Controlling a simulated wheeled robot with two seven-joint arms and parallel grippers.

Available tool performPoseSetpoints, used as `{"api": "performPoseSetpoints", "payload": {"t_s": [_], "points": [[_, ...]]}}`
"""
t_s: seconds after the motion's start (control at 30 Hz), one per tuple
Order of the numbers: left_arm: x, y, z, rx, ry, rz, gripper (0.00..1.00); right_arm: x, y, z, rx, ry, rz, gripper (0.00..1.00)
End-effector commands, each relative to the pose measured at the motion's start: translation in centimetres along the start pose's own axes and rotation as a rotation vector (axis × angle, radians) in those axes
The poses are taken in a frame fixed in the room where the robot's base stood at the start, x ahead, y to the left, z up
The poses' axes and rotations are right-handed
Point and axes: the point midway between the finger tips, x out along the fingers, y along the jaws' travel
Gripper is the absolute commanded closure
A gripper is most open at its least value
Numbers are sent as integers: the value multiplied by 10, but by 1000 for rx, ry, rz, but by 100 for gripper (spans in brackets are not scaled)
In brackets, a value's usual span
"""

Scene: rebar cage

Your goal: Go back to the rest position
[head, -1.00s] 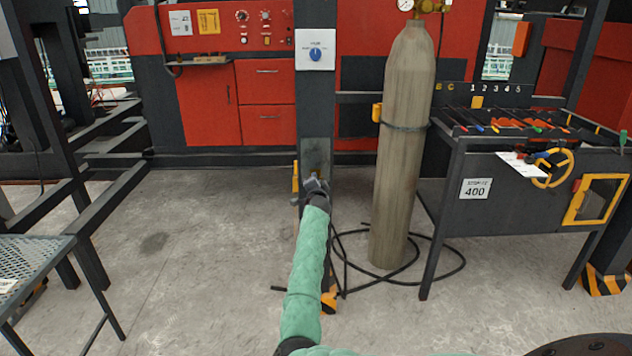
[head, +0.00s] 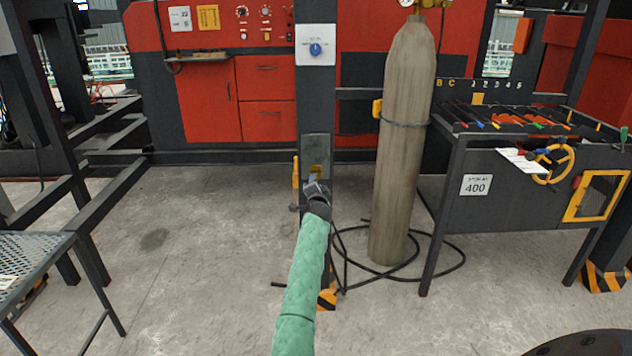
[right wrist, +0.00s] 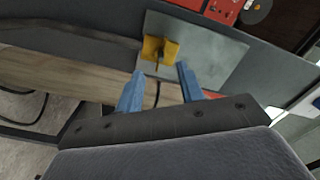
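My right gripper (head: 314,181), at the end of the green-sleeved arm, is in front of the dark post in the head view. In the right wrist view its two blue fingers (right wrist: 158,82) stand apart with nothing between them. A small yellow fitting (right wrist: 159,50) on a grey metal plate (right wrist: 215,57) lies just beyond the fingertips, apart from them. The plate also shows on the post in the head view (head: 317,147). My left gripper is not in view.
A tall gas cylinder (head: 405,150) stands right of the post, with a black hose (head: 440,262) on the floor. A tool bench (head: 510,185) with a yellow handwheel is at the right. A mesh table (head: 30,262) is at the left. Floor between is clear.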

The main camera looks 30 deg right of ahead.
Motion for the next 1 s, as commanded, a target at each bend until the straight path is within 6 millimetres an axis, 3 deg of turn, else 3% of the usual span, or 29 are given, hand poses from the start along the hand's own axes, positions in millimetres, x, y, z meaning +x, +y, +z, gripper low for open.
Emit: {"api": "performPoseSetpoints", "payload": {"t_s": [0.2,0.83,1.0], "points": [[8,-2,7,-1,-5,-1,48,-17,0,0,0,-1,1,62],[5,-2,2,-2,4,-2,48,-18,0,0,-18,-2,1,62],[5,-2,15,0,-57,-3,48,-19,9,21,-84,-112,44,62]]}}
